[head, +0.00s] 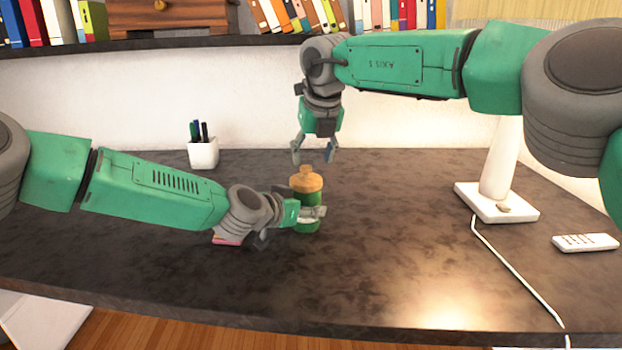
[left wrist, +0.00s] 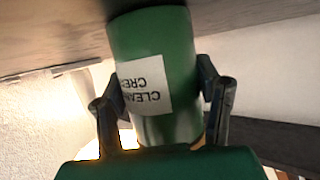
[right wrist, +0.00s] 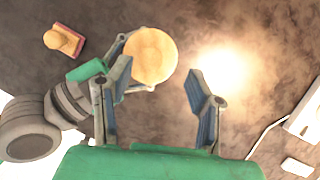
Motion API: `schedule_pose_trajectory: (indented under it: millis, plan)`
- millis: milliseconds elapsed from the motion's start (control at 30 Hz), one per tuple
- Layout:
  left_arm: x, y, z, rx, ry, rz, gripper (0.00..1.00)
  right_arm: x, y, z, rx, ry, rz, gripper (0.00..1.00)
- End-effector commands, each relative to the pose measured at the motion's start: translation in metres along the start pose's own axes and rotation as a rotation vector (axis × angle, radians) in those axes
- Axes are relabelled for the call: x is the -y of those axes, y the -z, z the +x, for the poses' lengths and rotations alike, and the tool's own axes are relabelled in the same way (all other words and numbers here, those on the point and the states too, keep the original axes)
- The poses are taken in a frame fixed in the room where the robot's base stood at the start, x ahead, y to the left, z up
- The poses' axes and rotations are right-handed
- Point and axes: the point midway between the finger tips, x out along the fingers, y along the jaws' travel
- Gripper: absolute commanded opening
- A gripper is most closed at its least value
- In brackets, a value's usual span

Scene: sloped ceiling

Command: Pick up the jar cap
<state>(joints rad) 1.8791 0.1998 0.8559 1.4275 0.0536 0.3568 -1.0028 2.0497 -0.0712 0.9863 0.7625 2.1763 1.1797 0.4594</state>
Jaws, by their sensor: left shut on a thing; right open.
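The green jar (head: 308,224) stands upright on the dark desk with a tan, wood-like jar cap (head: 306,182) on top. My left gripper (head: 311,212) is shut around the jar's body from the left, below the cap. In the left wrist view the jar (left wrist: 180,105) with its white label sits between the fingers. My right gripper (head: 314,157) is open and empty, pointing down just above the cap. In the right wrist view the cap (right wrist: 152,54) lies near the left finger, off-centre from the gap between the open fingers (right wrist: 160,75).
A white pen cup (head: 203,153) stands at the back left. A small red object with a tan knob (right wrist: 64,40) lies near my left wrist. A white lamp base (head: 497,204), its cord and a white remote (head: 585,242) are at right. The front centre of the desk is clear.

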Motion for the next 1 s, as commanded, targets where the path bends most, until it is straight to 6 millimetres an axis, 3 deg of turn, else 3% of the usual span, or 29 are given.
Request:
schedule_pose_trajectory:
  millis: [200, 533, 667, 1000]
  plan:
    - [0.0, 0.001, 0.0, -0.001, 0.0, 0.0, 0.2, 0.0, -0.001, 0.034, -0.002, 0.001, 0.0, 0.47]
    - [0.0, 0.001, 0.0, -0.001, 0.0, 0.0, 0.2, 0.0, -0.002, 0.041, 0.0, 0.001, 0.0, 0.47]
    - [0.001, 0.001, 0.0, -0.001, 0.0, 0.0, 0.2, 0.001, -0.002, 0.041, 0.0, 0.001, 0.0, 0.02]
    - [0.001, 0.001, 0.0, -0.001, 0.001, 0.0, 0.2, 0.0, -0.002, 0.04, 0.0, 0.001, 0.0, 0.0]
